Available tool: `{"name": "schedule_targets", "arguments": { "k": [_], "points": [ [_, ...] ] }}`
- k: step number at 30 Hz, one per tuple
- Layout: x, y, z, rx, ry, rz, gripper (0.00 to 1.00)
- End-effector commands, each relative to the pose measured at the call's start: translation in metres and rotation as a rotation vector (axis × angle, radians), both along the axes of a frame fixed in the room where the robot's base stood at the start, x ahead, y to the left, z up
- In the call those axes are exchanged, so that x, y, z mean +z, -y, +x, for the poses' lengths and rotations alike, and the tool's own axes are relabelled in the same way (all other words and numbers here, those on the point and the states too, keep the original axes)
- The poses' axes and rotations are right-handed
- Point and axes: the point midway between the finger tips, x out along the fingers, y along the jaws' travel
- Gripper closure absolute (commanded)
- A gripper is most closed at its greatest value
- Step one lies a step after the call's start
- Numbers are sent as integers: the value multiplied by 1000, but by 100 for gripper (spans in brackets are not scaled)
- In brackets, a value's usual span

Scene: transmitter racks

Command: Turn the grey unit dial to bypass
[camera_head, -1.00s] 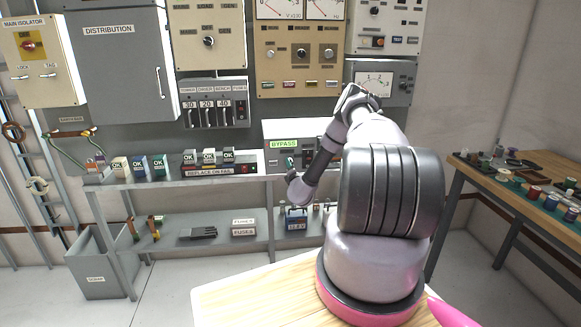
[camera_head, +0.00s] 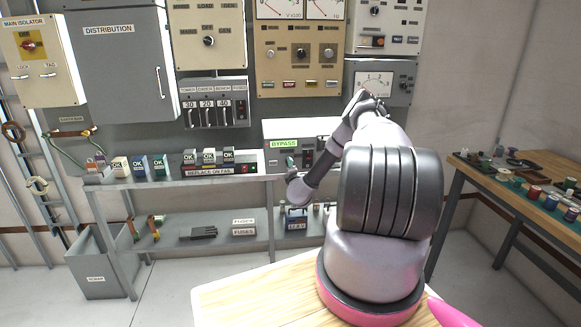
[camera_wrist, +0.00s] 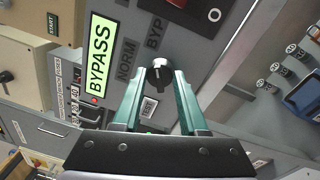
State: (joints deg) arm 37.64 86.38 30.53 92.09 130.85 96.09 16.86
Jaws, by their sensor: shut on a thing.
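The grey unit (camera_head: 272,131) stands on the shelf, with a lit green BYPASS sign that also shows in the wrist view (camera_wrist: 100,52). Its small dark dial (camera_wrist: 158,73) has a pale mark that points up in the wrist view, toward the partly cut-off BYP lettering (camera_wrist: 155,33). The NORM lettering (camera_wrist: 125,62) lies to the left of the dial. My gripper (camera_wrist: 160,80) has its two green fingers on either side of the dial, shut on it. In the head view my arm hides part of the unit's front.
On the shelf left of the unit are fuse blocks (camera_head: 208,157).

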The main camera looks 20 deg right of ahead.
Motion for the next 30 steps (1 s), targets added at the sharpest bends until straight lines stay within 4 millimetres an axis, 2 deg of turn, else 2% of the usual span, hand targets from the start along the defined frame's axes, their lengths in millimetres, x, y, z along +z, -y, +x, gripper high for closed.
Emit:
{"name": "schedule_targets", "arguments": {
  "k": [1,2,3,4,13,17,30],
  "points": [
    [-1,0,-1,-1,-2,1,100],
    [-1,0,-1,-1,-2,1,46],
    [-1,0,-1,-1,-2,1,31],
    [-1,0,-1,-1,-2,1,28],
    [-1,0,-1,0,-1,0,28],
    [-1,-3,-11,0,-2,0,28],
    [-6,-23,-89,1,-3,1,28]
  ]
}}
